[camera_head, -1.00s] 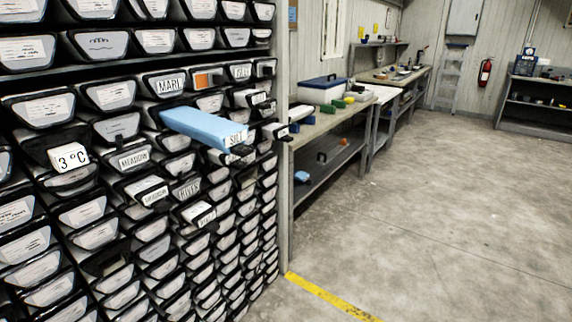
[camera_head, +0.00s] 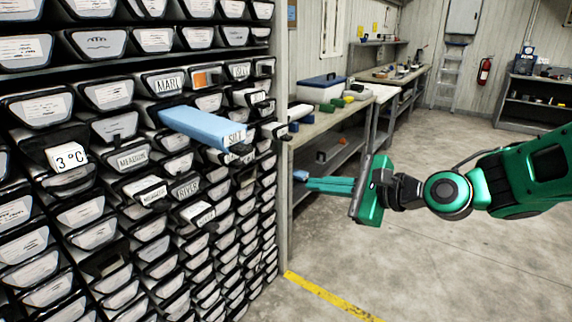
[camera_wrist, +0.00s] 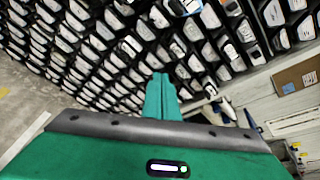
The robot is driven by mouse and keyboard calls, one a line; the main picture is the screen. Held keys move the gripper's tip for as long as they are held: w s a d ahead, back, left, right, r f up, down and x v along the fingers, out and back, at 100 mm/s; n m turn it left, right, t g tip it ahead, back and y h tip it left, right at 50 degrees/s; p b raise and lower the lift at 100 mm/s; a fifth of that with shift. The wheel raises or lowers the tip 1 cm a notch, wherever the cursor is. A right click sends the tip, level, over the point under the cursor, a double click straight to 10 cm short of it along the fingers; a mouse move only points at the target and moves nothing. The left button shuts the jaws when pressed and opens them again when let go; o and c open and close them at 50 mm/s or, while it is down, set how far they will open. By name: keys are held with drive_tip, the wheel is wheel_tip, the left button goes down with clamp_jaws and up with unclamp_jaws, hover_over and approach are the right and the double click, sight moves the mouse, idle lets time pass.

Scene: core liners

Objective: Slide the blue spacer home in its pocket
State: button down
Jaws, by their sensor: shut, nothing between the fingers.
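The blue spacer (camera_head: 195,126) is a long light-blue bar with a white end label reading SILT. It juts well out of the rack, level with the upper middle rows, and its inner end is hidden among the liners. My gripper (camera_head: 310,184) is green, shut and empty. In the head view it shows to the right of the spacer and lower, apart from it, with the fingers pointing left. In the wrist view the shut fingers (camera_wrist: 160,84) point up the picture at the rack.
A workbench (camera_head: 330,122) with a blue-lidded box (camera_head: 322,92) stands behind my gripper. The concrete floor (camera_head: 470,260) at right is open.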

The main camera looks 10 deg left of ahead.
sight(248, 153)
drive_tip(key=shift+w+a+r+m+y, duration=0.1)
drive_tip(key=shift+a+r+m+y, duration=0.7)
drive_tip(key=shift+a, duration=1.45)
drive_tip(key=shift+w+a+r+m+y, duration=0.1)
drive_tip(key=shift+a+r+m+y, duration=0.6)
drive_tip(key=shift+a, duration=1.5)
drive_tip(key=shift+a+r+m+y, duration=0.4)
drive_tip(key=shift+a+r+m, duration=0.7)
drive_tip(key=shift+a, duration=1.15)
drive_tip(key=shift+x, duration=1.1)
